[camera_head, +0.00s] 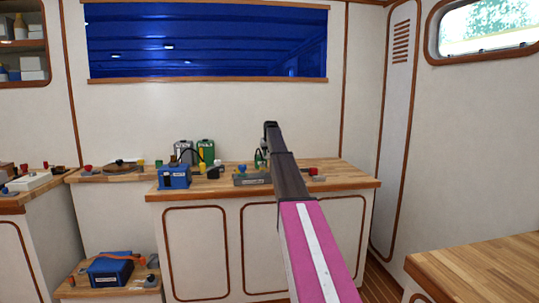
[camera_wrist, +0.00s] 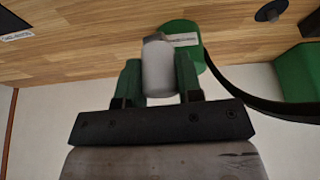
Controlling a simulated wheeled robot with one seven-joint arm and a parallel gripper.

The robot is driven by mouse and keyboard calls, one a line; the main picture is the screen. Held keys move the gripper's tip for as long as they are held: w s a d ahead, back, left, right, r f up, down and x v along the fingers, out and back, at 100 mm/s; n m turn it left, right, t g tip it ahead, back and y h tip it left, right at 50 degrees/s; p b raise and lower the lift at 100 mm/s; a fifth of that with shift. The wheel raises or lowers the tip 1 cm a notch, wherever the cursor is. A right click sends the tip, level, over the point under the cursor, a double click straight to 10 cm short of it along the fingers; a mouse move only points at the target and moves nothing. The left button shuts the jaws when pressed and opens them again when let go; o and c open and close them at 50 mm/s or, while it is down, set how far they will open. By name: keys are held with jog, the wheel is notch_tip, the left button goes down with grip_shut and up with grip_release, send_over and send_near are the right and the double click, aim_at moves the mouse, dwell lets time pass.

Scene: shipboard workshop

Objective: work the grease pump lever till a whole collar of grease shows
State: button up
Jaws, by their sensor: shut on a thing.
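In the wrist view a pale grey rounded grip (camera_wrist: 158,68) looks like the handle end of the grease pump lever. My gripper (camera_wrist: 159,82) is shut on it, with one green finger on each side. Just behind it stands a green cylindrical body (camera_wrist: 178,27) with a white label too blurred to read, probably the pump. A black hose or strap (camera_wrist: 235,95) curves from near it to the right. In the head view my arm hides most of the gripper and the lever. No grease collar can be made out in either view.
The wooden bench (camera_head: 340,173) also carries a blue box (camera_head: 174,177), a green canister (camera_head: 206,151), a grey block (camera_head: 250,179) and a small red part (camera_head: 313,172). A wall stands behind it. Another wooden top (camera_head: 490,262) is at the front right.

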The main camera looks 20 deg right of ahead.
jog(key=a+m+h, duration=0.1)
jog(key=a+m, duration=0.3)
jog(key=shift+h, duration=0.3)
jog(key=shift+w+a+m+g+h, duration=0.2)
jog(key=shift+a+m+h, duration=0.05)
jog(key=shift+a+m, duration=0.35)
jog(key=shift+w+a+m+g+h, duration=0.25)
jog(key=shift+a+m, duration=0.2)
jog(key=shift+m, duration=0.3)
jog(key=shift+w+a+m+g+h, duration=0.15)
jog(key=shift+w+a+m+h, duration=0.05)
jog(key=shift+a+m, duration=0.4)
jog(key=o, duration=0.9)
jog(key=shift+o, duration=0.2)
jog(key=shift+r, duration=0.1)
jog(key=v, duration=1)
jog(key=shift+r, duration=0.3)
jog(key=shift+s, duration=0.1)
